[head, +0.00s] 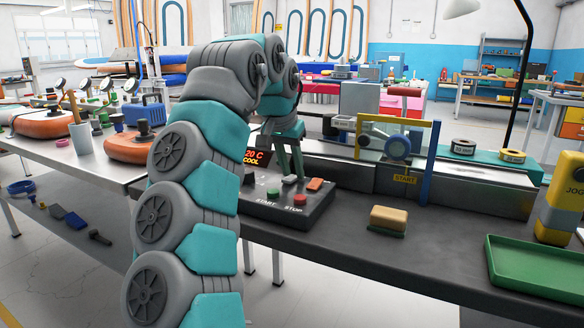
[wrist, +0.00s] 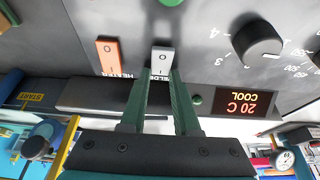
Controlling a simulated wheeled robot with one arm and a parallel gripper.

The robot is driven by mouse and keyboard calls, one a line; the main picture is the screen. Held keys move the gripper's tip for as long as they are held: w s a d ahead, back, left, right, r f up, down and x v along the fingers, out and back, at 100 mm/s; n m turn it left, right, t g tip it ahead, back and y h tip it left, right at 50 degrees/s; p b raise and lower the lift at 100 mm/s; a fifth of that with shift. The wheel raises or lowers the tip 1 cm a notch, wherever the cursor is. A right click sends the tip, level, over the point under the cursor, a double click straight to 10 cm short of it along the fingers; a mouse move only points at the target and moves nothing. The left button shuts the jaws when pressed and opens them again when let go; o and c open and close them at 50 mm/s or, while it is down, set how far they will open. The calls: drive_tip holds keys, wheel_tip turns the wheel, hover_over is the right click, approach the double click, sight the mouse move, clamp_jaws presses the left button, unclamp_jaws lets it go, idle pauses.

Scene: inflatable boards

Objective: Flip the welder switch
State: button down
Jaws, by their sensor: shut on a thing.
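The welder switch (wrist: 162,59) is a pale grey rocker marked O and I, on the dark control panel (wrist: 205,25). Its label in the wrist view is partly hidden by my fingers. In the head view the pale rocker (head: 289,179) is at my fingertips. My gripper (wrist: 162,73) has its two green fingers on either side of the rocker's lower end in the wrist view, shut on it. My gripper (head: 290,174) reaches down to the panel in the head view. An orange heater switch (wrist: 109,57) sits beside it, apart from the fingers.
A dial knob (wrist: 258,40) and a display reading 20 C COOL (wrist: 245,102) are near the switch. A green start button (head: 273,192) and a red stop button (head: 300,199) sit in front. A tan block (head: 388,217) and green tray (head: 535,268) lie to the right.

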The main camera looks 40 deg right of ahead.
drive_tip(key=shift+f, duration=0.1)
drive_tip(key=b, duration=0.3)
drive_tip(key=shift+s+f+h, duration=0.1)
drive_tip(key=shift+f+h, duration=0.15)
drive_tip(key=shift+h, duration=0.15)
drive_tip(key=h+b, duration=0.1)
drive_tip(key=b, duration=0.1)
drive_tip(key=shift+a+t+b, duration=0.1)
drive_tip(key=shift+t+b, duration=0.2)
drive_tip(key=shift+t, duration=0.1)
drive_tip(key=shift+s+a+h+b, duration=0.15)
drive_tip(key=shift+h+b, duration=0.25)
drive_tip(key=shift+b, duration=0.8)
drive_tip(key=shift+a+r+t+h+b, duration=0.15)
drive_tip(key=shift+r+t+h+b, duration=0.2)
drive_tip(key=shift+b, duration=0.2)
drive_tip(key=c, duration=0.6)
unclamp_jaws()
drive_tip(key=shift+c, duration=0.2)
drive_tip(key=shift+r, duration=0.1)
